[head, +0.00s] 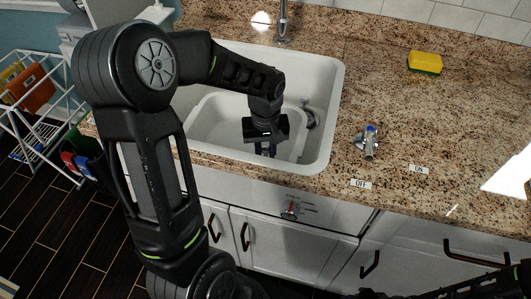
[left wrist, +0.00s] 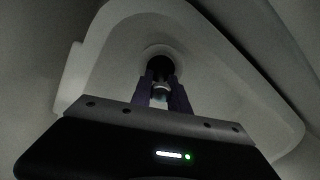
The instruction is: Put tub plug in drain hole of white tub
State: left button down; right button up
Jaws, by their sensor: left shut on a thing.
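The white tub (head: 207,122) sits inside the sink, and its pale floor and walls also fill much of the left wrist view (left wrist: 215,85). My left gripper (head: 267,150) reaches down into the tub. In the left wrist view its two purplish fingers (left wrist: 162,90) are shut on the tub plug (left wrist: 160,88), a small pale, shiny piece. The dark round drain hole (left wrist: 160,62) shows just beyond the fingertips. The plug is close to the hole, but I cannot tell whether it touches it. In the head view my gripper hides the plug and hole.
The white sink (head: 337,100) is set in a speckled counter, with a faucet (head: 283,22) behind. A blue-and-silver handle (head: 369,142), ON and OFF labels and a yellow sponge (head: 425,62) are to the right. A white rack (head: 35,110) stands left. Part of my right arm shows lower right.

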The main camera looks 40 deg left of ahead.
pick_arm(q)
jog(key=shift+f, duration=0.2)
jog(key=c, duration=1.3)
grip_release()
jog(key=shift+o, duration=0.2)
jog(key=shift+r, duration=0.1)
notch_tip(320, 180, up, 12)
jog(key=shift+r, duration=0.15)
